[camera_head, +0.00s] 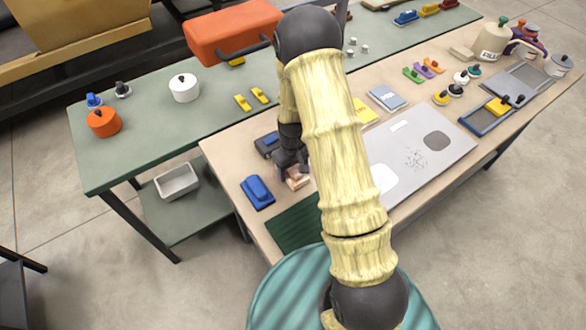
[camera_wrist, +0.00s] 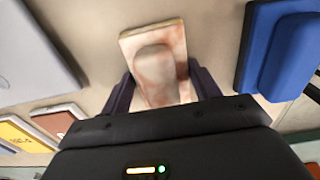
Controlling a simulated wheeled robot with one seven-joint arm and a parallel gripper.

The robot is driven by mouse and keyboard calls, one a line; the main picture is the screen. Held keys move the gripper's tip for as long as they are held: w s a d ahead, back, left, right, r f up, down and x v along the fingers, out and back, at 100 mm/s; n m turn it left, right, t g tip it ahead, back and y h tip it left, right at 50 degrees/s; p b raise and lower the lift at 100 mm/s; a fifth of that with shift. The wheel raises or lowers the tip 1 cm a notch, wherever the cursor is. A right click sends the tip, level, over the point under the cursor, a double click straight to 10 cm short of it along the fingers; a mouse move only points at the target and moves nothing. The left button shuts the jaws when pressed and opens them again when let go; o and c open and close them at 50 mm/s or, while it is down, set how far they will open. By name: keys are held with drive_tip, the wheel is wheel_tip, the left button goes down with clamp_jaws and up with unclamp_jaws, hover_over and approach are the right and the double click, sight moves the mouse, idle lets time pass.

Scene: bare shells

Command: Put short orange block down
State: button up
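My gripper (camera_head: 291,166) is low over the near left part of the wooden-topped table. Its two dark fingers (camera_wrist: 162,92) close on the sides of a short block (camera_wrist: 155,48), pale with orange-red marbling and a raised rounded grip on top. The block also shows in the head view (camera_head: 297,179), partly hidden by the gripper. I cannot tell whether its underside touches the table (camera_head: 228,170).
A blue block (camera_head: 257,191) lies close to the left of the gripper, and a dark blue one (camera_head: 267,145) lies just behind. A dark green mat (camera_head: 295,232) is in front. A large grey board (camera_head: 420,150) lies to the right. A green table (camera_head: 135,150) stands behind.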

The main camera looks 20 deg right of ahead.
drive_tip(key=shift+o, duration=0.9)
drive_tip(key=shift+s+f, duration=0.1)
drive_tip(key=shift+a, duration=0.15)
drive_tip(key=shift+s+f, duration=0.1)
drive_tip(key=shift+a, duration=0.1)
drive_tip(key=shift+a+r, duration=0.1)
drive_tip(key=shift+r, duration=0.25)
drive_tip(key=shift+w+r, duration=0.2)
drive_tip(key=shift+r, duration=0.1)
wheel_tip(320, 180, up, 11)
drive_tip(key=b, duration=0.1)
drive_tip(key=shift+d+r+b, duration=0.2)
drive_tip(key=shift+d+b, duration=0.05)
drive_tip(key=shift+b, duration=0.05)
